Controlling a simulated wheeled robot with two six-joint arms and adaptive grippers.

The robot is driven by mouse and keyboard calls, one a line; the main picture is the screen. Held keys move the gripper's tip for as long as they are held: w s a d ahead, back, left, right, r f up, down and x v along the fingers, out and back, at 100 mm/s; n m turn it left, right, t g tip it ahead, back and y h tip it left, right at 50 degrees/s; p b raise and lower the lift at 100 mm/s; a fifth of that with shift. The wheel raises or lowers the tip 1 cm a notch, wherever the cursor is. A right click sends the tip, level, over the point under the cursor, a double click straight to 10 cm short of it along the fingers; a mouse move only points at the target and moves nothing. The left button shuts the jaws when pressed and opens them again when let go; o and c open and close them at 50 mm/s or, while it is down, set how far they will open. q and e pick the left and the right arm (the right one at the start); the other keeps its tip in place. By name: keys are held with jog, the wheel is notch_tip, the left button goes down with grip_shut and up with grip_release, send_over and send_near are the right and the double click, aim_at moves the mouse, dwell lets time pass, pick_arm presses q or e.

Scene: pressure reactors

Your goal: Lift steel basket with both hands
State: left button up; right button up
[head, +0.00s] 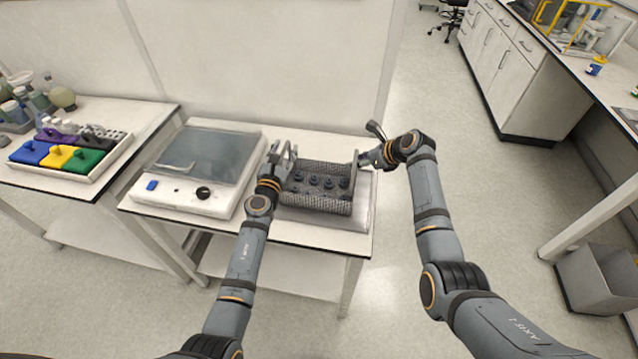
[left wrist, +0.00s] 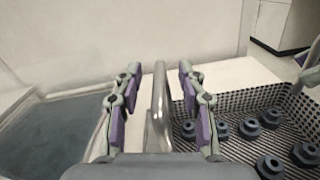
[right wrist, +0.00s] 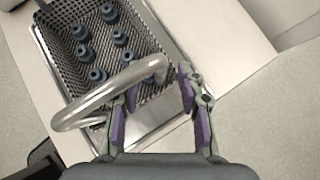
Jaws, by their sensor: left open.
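The steel basket (head: 330,206) is a dark mesh box with a loop handle at each end, and it holds several dark, knobbed parts. My left gripper (head: 281,152) is open at its left end. In the left wrist view, the left handle (left wrist: 159,105) stands between the spread fingers (left wrist: 155,95), with gaps on both sides. My right gripper (head: 369,158) is at the right end, and in the right wrist view its fingers (right wrist: 155,90) are spread and empty. The right handle (right wrist: 95,100) arches in front of them, overlapping the left finger; contact is unclear.
The basket sits on a shallow metal tray (head: 361,215) on the white table. A lidded device (head: 190,170) stands close to its left. A further table on the left holds a box of coloured blocks (head: 68,155).

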pick_arm(q)
jog(key=shift+w+d, duration=0.15)
jog(key=shift+w, duration=0.85)
pick_arm(e)
jog(key=shift+x, duration=1)
pick_arm(q)
grip_shut()
pick_arm(e)
grip_shut()
pick_arm(q)
jog(key=shift+r, duration=0.15)
pick_arm(e)
jog(key=shift+r, duration=0.1)
